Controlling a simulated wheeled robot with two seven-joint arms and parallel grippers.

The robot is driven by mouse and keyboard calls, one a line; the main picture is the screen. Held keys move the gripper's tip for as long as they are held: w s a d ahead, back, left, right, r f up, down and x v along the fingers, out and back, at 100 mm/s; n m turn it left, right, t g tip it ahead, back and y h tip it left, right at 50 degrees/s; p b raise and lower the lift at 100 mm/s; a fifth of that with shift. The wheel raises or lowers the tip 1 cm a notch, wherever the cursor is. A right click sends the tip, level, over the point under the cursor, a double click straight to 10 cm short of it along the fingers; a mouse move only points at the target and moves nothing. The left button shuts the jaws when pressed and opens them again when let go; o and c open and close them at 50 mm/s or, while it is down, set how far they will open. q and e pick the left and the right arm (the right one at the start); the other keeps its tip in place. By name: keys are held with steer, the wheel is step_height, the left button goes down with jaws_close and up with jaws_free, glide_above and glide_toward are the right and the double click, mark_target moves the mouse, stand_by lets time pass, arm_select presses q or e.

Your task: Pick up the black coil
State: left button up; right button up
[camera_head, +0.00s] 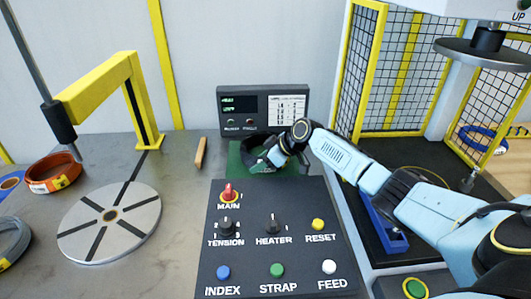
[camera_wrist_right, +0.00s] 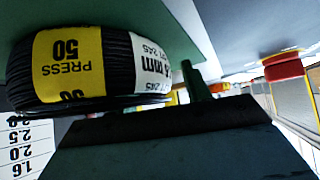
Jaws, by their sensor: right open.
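The black coil (camera_head: 252,157) lies on a green pad (camera_head: 236,168) behind the control panel, partly hidden by my right gripper. In the right wrist view the coil (camera_wrist_right: 95,65) is large and close at the left, with a yellow label reading PRESS 50 and a white label. My right gripper (camera_head: 276,156) is open at the right side of the coil, very near it. Whether its fingers touch the coil or reach around it cannot be told. My left gripper is not in view.
The control panel (camera_head: 275,240) with knobs and buttons stands in front. A grey display box (camera_head: 262,108) stands behind. At left are a round turntable (camera_head: 108,222), an orange coil (camera_head: 50,174), a grey coil (camera_head: 12,247) and a yellow arm (camera_head: 100,90). A mesh cage (camera_head: 400,75) stands at right.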

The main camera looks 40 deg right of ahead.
jaws_close()
steer(key=shift+s+f, duration=0.1)
steer(key=shift+f, duration=0.15)
stand_by(1.0)
steer(key=shift+r, duration=0.3)
